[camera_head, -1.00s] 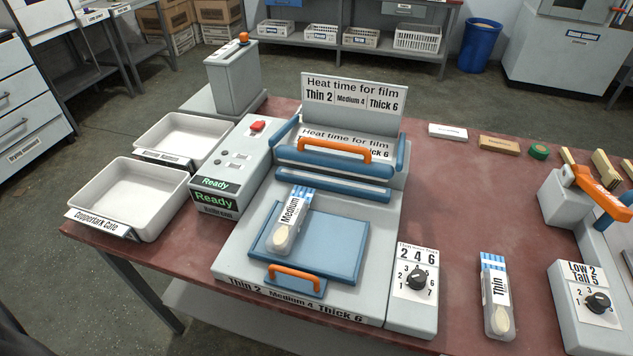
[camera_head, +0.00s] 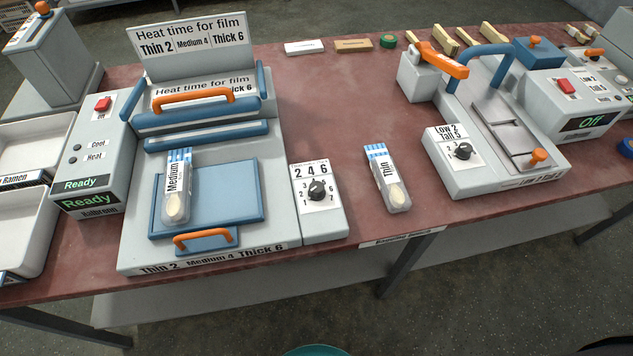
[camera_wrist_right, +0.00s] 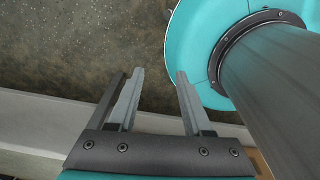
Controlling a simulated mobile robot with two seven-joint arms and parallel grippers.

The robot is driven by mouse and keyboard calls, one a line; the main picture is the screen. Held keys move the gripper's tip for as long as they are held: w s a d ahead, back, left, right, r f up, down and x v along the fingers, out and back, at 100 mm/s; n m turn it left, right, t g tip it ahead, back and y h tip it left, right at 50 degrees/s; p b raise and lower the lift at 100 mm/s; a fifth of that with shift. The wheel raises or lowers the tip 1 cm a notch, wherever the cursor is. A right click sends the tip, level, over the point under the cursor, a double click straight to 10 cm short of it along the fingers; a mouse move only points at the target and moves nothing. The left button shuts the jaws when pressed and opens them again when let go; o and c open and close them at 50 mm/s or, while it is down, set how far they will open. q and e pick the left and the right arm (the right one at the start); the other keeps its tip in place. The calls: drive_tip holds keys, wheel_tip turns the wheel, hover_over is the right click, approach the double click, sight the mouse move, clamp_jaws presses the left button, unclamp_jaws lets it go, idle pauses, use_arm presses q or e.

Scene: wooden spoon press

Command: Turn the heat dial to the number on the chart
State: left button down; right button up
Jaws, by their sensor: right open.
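The heat dial (camera_head: 317,190) is a black knob on a white numbered face, on the grey box at the press's right side. Its pointer is too small to read surely. The chart (camera_head: 190,42) behind the press reads Thin 2, Medium 4, Thick 6. A pouch labelled Medium (camera_head: 177,188) lies on the press's blue plate (camera_head: 228,192). My right gripper (camera_wrist_right: 160,73) is open and empty in the right wrist view, with floor beyond its fingers and away from the dial. My left gripper is not in view.
A pouch labelled Thin (camera_head: 387,180) lies on the red table (camera_head: 355,110), right of the dial box. Further right is a second device with its own dial (camera_head: 463,150), marked Low 2, Tall 5. The control box (camera_head: 92,160) left of the press shows Ready.

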sight(316, 186)
idle(0.3)
